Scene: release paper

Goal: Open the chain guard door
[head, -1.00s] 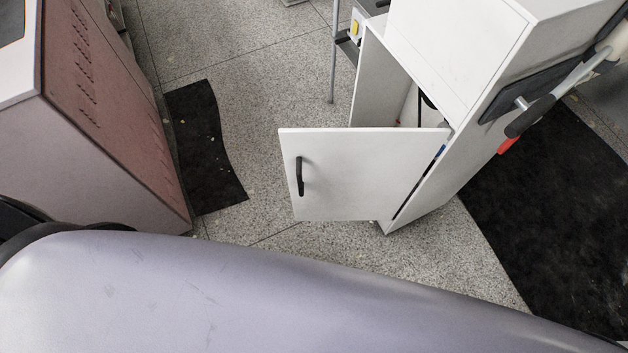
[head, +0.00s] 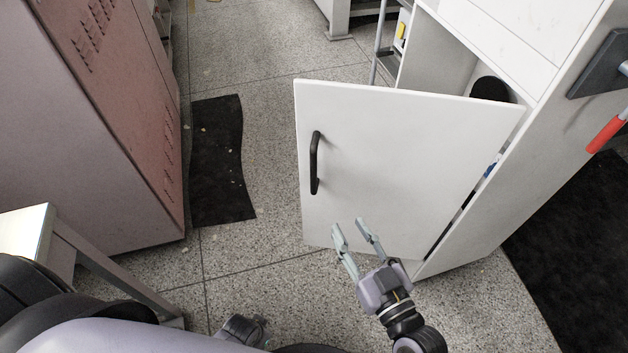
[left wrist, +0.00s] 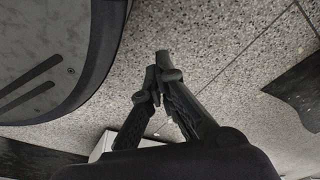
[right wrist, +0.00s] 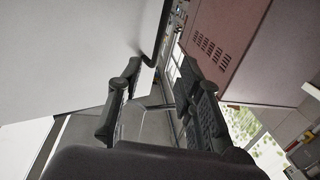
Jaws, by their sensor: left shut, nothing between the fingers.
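The white door (head: 400,160) hangs open from a white cabinet (head: 585,100), swung out into the room. Its black bar handle (head: 315,162) is near the free left edge. My right gripper (head: 350,226) is open and empty, in front of the door's lower part and below the handle. In the right wrist view the open fingers (right wrist: 156,75) show beside a white panel, with a dark handle-like piece beyond them. My left gripper (left wrist: 162,60) is shut and empty above the speckled floor in the left wrist view; in the head view a small part of it seems to show low down.
A reddish-grey machine (head: 110,120) stands at the left, with a black mat (head: 220,160) beside it. A bench-like frame (head: 100,255) is at lower left. Another black mat (head: 580,240) lies right of the cabinet.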

